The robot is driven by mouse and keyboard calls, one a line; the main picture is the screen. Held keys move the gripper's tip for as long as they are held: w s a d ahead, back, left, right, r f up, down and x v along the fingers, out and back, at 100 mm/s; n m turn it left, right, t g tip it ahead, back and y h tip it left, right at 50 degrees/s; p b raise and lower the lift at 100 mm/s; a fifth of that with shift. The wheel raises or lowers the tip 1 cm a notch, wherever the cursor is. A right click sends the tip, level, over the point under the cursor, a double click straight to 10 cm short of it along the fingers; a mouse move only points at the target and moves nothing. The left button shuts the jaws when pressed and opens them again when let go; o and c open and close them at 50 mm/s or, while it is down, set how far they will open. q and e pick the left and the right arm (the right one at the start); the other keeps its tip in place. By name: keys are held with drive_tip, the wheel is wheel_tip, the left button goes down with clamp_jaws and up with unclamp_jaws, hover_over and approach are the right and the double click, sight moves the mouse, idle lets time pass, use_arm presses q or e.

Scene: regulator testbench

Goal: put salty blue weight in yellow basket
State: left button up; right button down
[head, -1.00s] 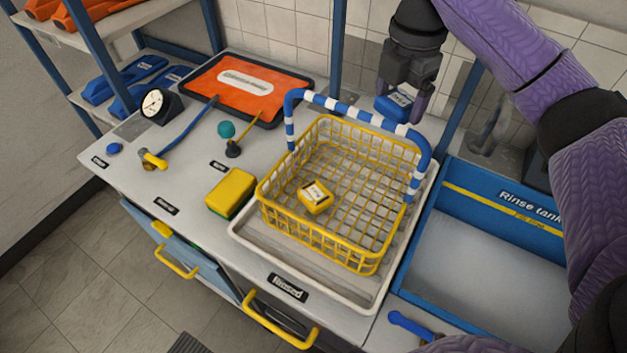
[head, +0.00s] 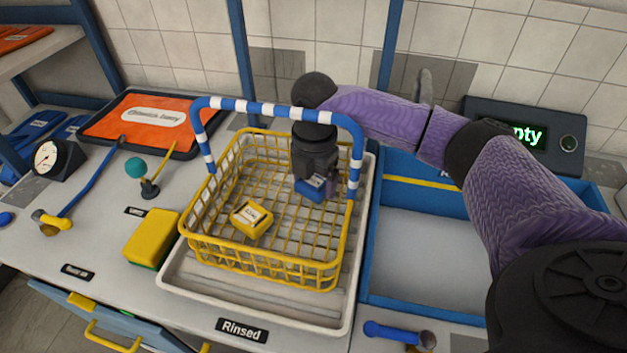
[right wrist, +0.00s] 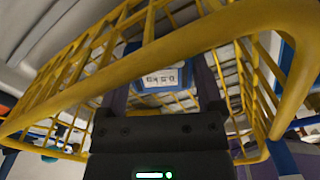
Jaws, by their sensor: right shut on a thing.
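The blue weight (head: 309,188) with a pale label is in my right gripper (head: 320,184), which is shut on it. In the head view they show at the back right part of the yellow basket (head: 262,276), by its rim. In the right wrist view the blue weight (right wrist: 161,76) shows between the fingers, with the yellow basket's rim (right wrist: 160,52) crossing in front. I cannot tell whether the weight touches the basket floor. A yellow weight (head: 251,219) lies in the basket. My left gripper is not in view.
A blue and white striped handle (head: 270,107) arches over the basket. The basket stands in a white tray (head: 180,285) marked "Rinsed". A yellow sponge (head: 150,238) lies left of it. A blue rinse tank (head: 367,260) is at right.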

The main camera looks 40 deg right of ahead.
sight(314, 181)
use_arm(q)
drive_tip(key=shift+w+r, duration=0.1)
use_arm(e)
unclamp_jaws()
use_arm(q)
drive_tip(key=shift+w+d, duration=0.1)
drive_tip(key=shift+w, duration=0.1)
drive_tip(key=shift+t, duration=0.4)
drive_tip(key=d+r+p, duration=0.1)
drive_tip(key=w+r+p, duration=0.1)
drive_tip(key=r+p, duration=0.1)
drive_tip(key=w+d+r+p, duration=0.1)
drive_tip(key=p, duration=0.1)
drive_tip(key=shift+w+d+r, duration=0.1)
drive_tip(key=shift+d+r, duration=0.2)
use_arm(e)
wheel_tip(314, 181, up, 12)
